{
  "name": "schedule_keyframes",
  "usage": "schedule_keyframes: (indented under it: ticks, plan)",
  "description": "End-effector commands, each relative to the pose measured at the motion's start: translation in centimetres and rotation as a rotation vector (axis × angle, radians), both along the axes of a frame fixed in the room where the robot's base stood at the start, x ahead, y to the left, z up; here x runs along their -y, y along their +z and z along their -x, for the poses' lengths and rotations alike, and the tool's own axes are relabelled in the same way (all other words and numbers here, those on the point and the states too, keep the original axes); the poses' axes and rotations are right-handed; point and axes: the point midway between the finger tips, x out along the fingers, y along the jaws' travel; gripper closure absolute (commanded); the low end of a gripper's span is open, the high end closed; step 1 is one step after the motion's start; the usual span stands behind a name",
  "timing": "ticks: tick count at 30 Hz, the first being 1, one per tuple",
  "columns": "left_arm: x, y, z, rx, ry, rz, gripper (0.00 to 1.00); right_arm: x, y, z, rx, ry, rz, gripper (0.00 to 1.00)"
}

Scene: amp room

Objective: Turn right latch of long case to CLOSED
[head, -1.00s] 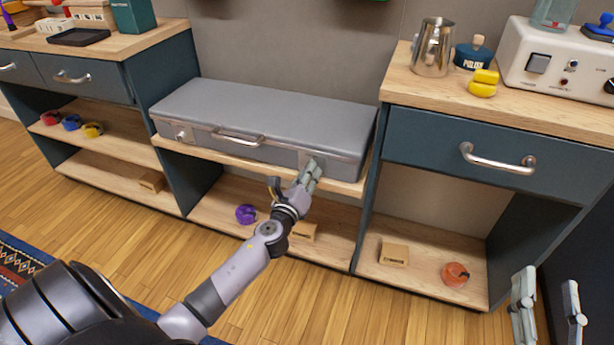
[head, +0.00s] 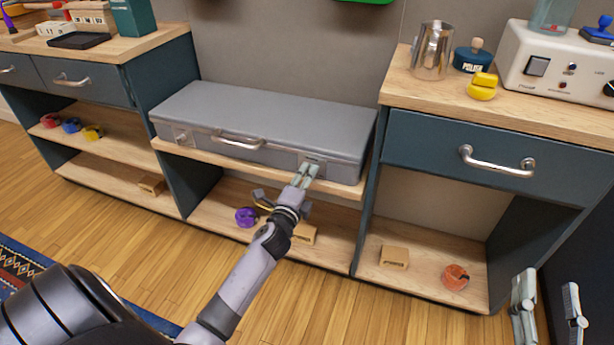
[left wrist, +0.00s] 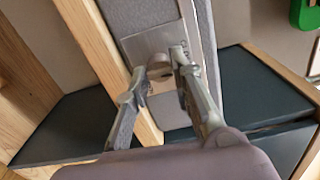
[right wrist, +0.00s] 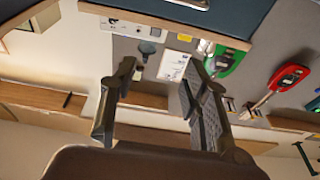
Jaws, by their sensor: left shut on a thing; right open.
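The long grey case (head: 260,112) lies closed-lidded on the middle shelf. Its right latch plate (head: 314,160) is on the front face, partly covered by my left gripper (head: 306,172). In the left wrist view, the latch knob (left wrist: 158,74) sits between my left fingertips, which are shut on it. The case's left latch (head: 183,135) and handle (head: 238,140) are clear of my gripper. My right gripper (head: 548,290) is open and empty at the lower right.
The wooden shelf (head: 270,172) runs under the case. A purple object (head: 246,216) and a wooden block (head: 303,235) are on the lower shelf. The right cabinet (head: 480,150) stands beside the case with a protruding drawer handle (head: 497,162). The floor in front is open.

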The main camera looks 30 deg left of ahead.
Motion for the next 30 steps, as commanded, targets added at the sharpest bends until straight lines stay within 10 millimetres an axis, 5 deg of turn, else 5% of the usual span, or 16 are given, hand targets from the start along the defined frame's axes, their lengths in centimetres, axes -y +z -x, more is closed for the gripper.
schedule_keyframes:
  ticks: [23, 24, 30]
  plan:
    - [-0.02, -0.08, 0.02, 0.021, 0.001, 0.095, 1.00, 0.13, -1.12, -0.08, -0.057, -0.004, 0.014, 0.57]
    - [-0.03, -0.08, 0.02, 0.021, 0.001, 0.095, 0.75, 0.13, -1.12, -0.08, -0.057, -0.004, 0.014, 0.57]
    - [-0.02, -0.06, 0.02, 0.022, 0.001, 0.094, 0.62, 0.14, -1.10, -0.08, -0.056, -0.004, 0.014, 0.57]
